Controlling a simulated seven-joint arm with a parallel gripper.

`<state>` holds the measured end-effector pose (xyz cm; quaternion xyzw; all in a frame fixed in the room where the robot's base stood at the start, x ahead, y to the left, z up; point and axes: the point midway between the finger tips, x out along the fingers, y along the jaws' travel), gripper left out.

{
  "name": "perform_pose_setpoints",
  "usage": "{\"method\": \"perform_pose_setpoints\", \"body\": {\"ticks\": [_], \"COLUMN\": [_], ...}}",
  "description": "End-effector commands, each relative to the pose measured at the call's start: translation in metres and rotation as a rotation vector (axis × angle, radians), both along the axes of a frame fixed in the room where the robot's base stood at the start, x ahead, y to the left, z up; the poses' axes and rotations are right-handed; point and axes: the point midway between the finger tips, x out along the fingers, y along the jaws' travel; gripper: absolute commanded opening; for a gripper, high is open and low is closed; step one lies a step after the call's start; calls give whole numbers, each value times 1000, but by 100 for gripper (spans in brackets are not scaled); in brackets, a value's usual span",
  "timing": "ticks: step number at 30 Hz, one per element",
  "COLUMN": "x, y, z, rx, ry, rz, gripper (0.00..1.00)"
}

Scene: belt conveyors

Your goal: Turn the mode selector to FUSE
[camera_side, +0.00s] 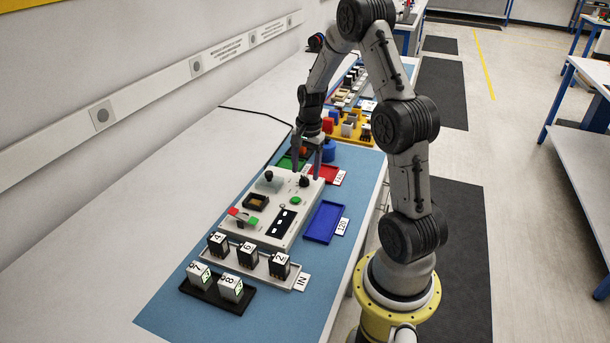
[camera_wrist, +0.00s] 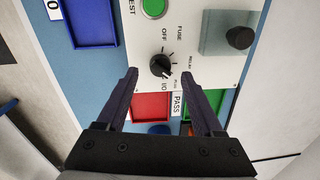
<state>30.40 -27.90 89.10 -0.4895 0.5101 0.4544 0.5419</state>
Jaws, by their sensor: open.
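The mode selector is a black round knob (camera_wrist: 160,66) on the pale panel (camera_wrist: 190,12), with tick marks and labels around it. OFF and FUSE can be read on its upper side and RELAY to its right; another label below right is hard to read. I cannot tell for sure which mark the knob points to. In the side view the knob (camera_side: 304,181) is at the panel's far right corner. My gripper (camera_side: 305,175) is open above it. In the wrist view the open fingers (camera_wrist: 160,73) stand on either side of the knob, apart from it.
A green button (camera_wrist: 153,7) and a black ball-topped part (camera_wrist: 239,38) are near the knob. A red tray (camera_side: 325,175) and a blue tray (camera_side: 323,222) lie beside the panel. Several numbered blocks stand in the IN tray (camera_side: 292,284) and a black tray (camera_side: 213,296) in front.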

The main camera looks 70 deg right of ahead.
Motion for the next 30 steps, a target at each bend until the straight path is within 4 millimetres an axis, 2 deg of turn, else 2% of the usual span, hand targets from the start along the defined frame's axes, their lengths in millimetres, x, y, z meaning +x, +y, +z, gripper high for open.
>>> {"method": "perform_pose_setpoints", "body": {"ticks": [3,6,17,28,30], "x": [1,1,2,2,2], "y": [1,0,0,0,0], "z": [-15,-22,-26,-26,-26], "rx": [2,1,0,0,0], "ry": [2,1,0,0,0], "rz": [0,1,1,1,1], "gripper": [69,69,69,2,0]}}
